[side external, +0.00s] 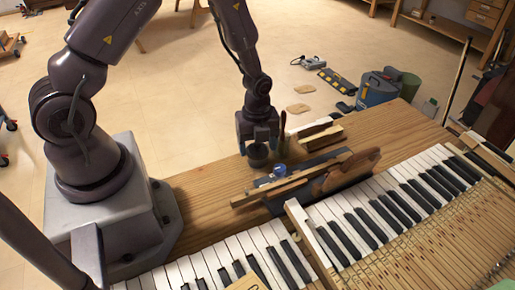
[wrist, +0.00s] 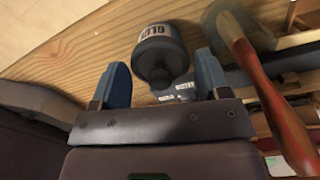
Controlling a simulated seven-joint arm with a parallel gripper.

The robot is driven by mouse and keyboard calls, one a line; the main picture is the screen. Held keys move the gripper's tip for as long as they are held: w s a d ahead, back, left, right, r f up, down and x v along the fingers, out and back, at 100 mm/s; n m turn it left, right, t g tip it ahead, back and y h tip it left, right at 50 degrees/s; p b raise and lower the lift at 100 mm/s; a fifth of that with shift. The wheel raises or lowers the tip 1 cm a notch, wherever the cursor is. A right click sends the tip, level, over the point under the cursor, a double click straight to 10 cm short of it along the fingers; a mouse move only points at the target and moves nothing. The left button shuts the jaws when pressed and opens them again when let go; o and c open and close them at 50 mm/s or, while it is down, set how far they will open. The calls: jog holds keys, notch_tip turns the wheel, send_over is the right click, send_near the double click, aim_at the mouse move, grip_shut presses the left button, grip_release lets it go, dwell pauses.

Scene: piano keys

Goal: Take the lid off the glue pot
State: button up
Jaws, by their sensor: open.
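The dark blue-grey glue pot (wrist: 157,38), with a white GLUE label, shows in the wrist view just ahead of and between my fingertips. A rounded dark part, which looks like its lid, faces my gripper (wrist: 161,62). My two blue fingers are open, one on each side of the pot; I cannot tell whether either touches it. In the side external view my gripper (side external: 258,138) points down over a dark pot (side external: 257,155) on the wooden bench, and its fingers partly hide the top.
A red-handled tool (wrist: 265,90) stands close on the right in the wrist view. A small blue item (side external: 280,170), a wooden strip (side external: 280,187) and a carved wooden piece (side external: 345,172) lie nearby, beside the piano keys (side external: 385,205). The bench (side external: 205,190) is bare to the left.

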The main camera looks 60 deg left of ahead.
jog(key=c, duration=0.5)
jog(key=shift+r, duration=0.1)
jog(key=shift+c, duration=0.2)
notch_tip(320, 180, up, 9)
jog(key=shift+a, duration=0.1)
jog(key=shift+s+a+r, duration=0.15)
jog(key=shift+a, duration=0.15)
jog(key=m, duration=0.2)
send_over(235, 169)
jog(key=w+a, duration=0.2)
notch_tip(235, 169, down, 3)
jog(key=shift+s+d+f+m, duration=0.35)
jog(key=shift+f+m, duration=0.8)
jog(key=shift+f, duration=0.5)
jog(key=shift+s+d+f+m, duration=0.35)
jog(key=shift+f+m, duration=0.75)
jog(key=shift+f, duration=0.55)
jog(key=shift+s+d+f+m, duration=0.35)
jog(key=shift+f+m, duration=0.8)
jog(key=shift+f, duration=0.5)
